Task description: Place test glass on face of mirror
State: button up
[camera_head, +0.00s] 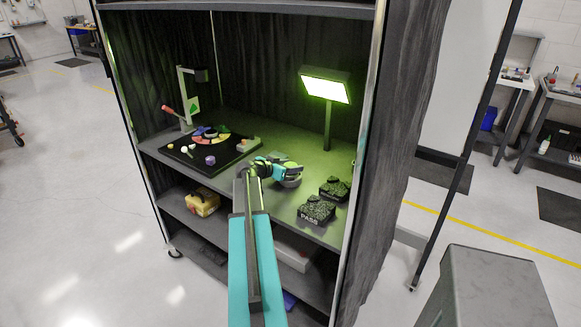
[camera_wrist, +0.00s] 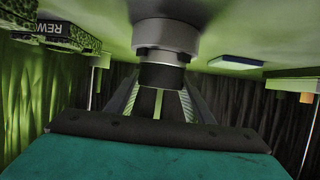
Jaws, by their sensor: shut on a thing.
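My gripper (camera_head: 274,168) is over the right part of the middle shelf, in front of the lamp. In the wrist view the fingers (camera_wrist: 160,100) are shut around a short dark cylinder with a lighter rim (camera_wrist: 161,56), which seems to be the test glass. A wide grey round body (camera_wrist: 165,38) lies directly against or just beyond it, probably the mirror in its mount. In the head view a grey round piece (camera_head: 291,182) shows just below the gripper. I cannot tell whether glass and mirror touch. The mirror's face is hidden.
A dark foam tray (camera_head: 335,189) and a foam tray marked PASS (camera_head: 316,210) stand to the right. A lit lamp (camera_head: 325,86) stands behind. A black board (camera_head: 205,165) with coloured pieces lies left. Side posts and curtains enclose the shelf.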

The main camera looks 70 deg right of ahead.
jog(key=shift+f, duration=0.1)
jog(key=o, duration=1.2)
jog(key=shift+c, duration=0.2)
jog(key=shift+r, duration=0.2)
jog(key=b+v, duration=0.3)
jog(key=v, duration=0.9)
